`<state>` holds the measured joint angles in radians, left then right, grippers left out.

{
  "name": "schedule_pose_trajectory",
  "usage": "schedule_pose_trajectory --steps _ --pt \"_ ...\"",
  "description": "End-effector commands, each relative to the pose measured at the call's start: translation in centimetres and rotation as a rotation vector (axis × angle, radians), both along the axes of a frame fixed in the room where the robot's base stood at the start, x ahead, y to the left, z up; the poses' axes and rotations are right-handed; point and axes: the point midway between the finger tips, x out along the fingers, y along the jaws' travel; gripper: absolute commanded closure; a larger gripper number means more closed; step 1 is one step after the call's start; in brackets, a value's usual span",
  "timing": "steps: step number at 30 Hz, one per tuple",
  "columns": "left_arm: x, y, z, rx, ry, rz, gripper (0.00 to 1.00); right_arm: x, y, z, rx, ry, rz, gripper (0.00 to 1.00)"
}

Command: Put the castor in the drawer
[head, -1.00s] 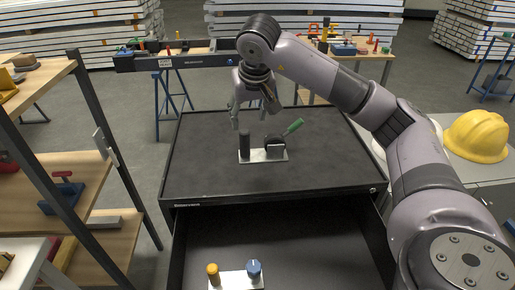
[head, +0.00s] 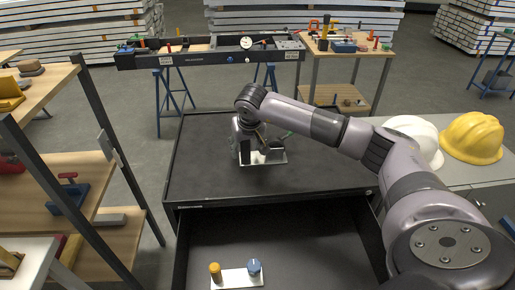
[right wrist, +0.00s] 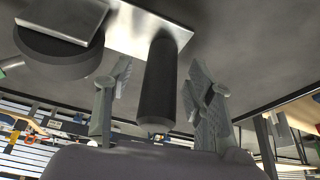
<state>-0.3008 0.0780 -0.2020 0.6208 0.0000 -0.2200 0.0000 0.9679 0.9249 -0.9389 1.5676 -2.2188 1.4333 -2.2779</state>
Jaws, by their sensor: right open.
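The castor (head: 276,148) looks to be the black wheel-like piece on a white plate (head: 277,158) on the cabinet top; in the right wrist view it is the dark disc with a metal plate (right wrist: 58,45) at upper left. A black upright cylinder (right wrist: 159,85) stands beside it on the same plate. My right gripper (head: 245,154) is low over the plate; the right wrist view shows its open fingers (right wrist: 160,78) either side of the cylinder, with the castor outside them. The drawer (head: 325,240) below stands open. My left gripper is not in view.
In the drawer, a white plate (head: 237,278) carries an orange peg (head: 215,271) and a blue knob (head: 254,266). A green-handled tool (head: 288,134) is partly hidden behind my arm. Shelves (head: 120,225) stand left; helmets (head: 472,138) lie right. The cabinet top (head: 215,180) is otherwise clear.

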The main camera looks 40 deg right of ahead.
Motion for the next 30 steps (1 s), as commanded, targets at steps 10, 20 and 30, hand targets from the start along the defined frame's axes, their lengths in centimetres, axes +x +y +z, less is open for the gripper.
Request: schedule_pose_trajectory --steps 10,20,30 --pt "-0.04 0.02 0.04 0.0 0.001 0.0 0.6 0.11 -0.06 -0.35 -0.001 -0.001 0.0 0.55" --pt "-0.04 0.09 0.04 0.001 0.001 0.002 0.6 0.1 -0.07 -0.31 -0.001 -0.001 0.0 0.77" --pt "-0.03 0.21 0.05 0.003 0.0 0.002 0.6 0.1 -0.07 -0.3 -0.001 -0.001 0.0 1.0"
